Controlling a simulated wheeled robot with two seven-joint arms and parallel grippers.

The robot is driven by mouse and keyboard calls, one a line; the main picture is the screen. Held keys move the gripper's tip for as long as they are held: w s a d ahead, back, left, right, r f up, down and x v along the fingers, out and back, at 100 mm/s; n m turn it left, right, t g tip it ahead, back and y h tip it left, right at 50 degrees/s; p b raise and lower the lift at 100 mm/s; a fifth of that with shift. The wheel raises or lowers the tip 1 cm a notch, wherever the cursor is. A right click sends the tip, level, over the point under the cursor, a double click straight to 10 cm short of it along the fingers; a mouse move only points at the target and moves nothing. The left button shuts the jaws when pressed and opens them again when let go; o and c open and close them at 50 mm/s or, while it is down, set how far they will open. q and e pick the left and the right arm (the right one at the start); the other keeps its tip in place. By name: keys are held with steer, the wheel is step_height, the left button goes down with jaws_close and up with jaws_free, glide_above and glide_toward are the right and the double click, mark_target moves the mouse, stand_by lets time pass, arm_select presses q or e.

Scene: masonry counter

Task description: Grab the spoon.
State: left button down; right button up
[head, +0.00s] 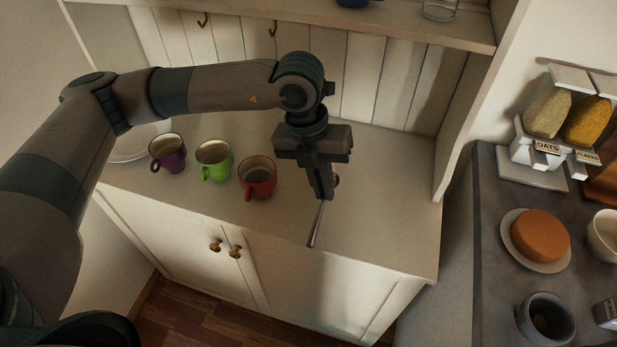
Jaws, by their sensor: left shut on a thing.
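The spoon (315,226) is a thin metal piece that hangs down, slightly tilted, from my left gripper (324,194). The left gripper is shut on its upper part, above the front part of the white cabinet top (385,225). The jaws hide the spoon's upper end. I cannot tell whether its lower end touches the counter. My right gripper is not in view.
Purple (167,153), green (213,161) and red (257,177) mugs stand left of the gripper. A pale plate (138,146) lies behind my arm. A shelf (400,22) hangs above. The right counter holds a cereal dispenser (545,150), an orange cake (540,236) and a dark pot (546,318).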

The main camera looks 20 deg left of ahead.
arm_select(q)
steer(key=s+d+r, duration=0.1)
steer(key=d, duration=0.1)
steer(key=s+d+r, duration=0.1)
steer(key=s+r, duration=0.1)
steer(key=shift+d, duration=0.35)
steer(key=shift+a+f+m, duration=0.1)
steer(key=shift+m, duration=0.2)
